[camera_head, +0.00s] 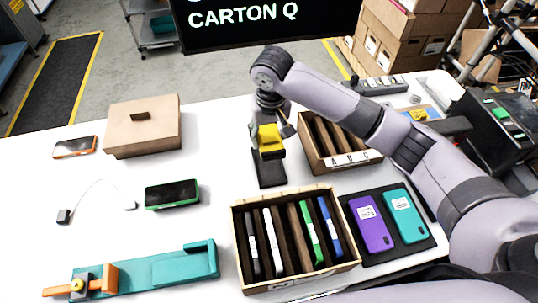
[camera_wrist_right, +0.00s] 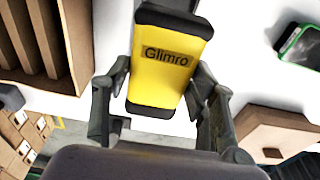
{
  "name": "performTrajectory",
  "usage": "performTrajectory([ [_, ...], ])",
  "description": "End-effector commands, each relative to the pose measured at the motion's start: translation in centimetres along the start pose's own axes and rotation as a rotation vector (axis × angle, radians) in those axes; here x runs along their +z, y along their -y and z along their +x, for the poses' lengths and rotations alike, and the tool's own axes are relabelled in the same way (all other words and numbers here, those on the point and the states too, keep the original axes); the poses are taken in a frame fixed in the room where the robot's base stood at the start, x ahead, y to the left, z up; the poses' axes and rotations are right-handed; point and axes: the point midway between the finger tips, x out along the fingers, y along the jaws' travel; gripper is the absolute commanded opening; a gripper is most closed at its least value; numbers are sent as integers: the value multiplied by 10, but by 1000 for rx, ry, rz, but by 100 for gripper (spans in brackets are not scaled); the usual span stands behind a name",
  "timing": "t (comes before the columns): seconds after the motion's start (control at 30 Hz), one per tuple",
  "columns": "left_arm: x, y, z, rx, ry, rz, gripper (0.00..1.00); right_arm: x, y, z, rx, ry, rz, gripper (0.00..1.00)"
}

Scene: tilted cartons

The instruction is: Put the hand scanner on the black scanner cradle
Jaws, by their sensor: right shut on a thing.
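The hand scanner (camera_head: 270,138) is yellow with black ends. In the right wrist view the scanner (camera_wrist_right: 167,62) shows the word "Glimro" on its yellow face. My right gripper (camera_head: 268,122) is shut on it, with one finger on each side in the wrist view. The black scanner cradle (camera_head: 270,176) stands on the white table just below the scanner in the head view. The scanner overlaps the cradle's far part; I cannot tell whether they touch. My left gripper is not in view.
A slotted wooden box (camera_head: 313,150) stands right of the cradle. A larger box (camera_head: 240,284) with several upright devices is in front. A brown carton (camera_head: 143,138) and a green-edged phone (camera_head: 172,194) lie to the left. The table between phone and cradle is clear.

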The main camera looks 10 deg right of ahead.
Motion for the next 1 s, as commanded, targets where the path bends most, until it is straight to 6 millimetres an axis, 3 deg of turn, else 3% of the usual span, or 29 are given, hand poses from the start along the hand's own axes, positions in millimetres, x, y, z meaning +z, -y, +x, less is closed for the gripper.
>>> performTrajectory([
  [0.2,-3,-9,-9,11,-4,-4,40,6,0,46,1,0,-1,31],
  [0.4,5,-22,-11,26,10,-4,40,8,0,64,-1,-1,0,31],
  [0.6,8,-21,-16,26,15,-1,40,11,0,94,1,0,0,31],
  [1.0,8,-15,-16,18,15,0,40,12,1,104,-1,-2,-1,31],
])
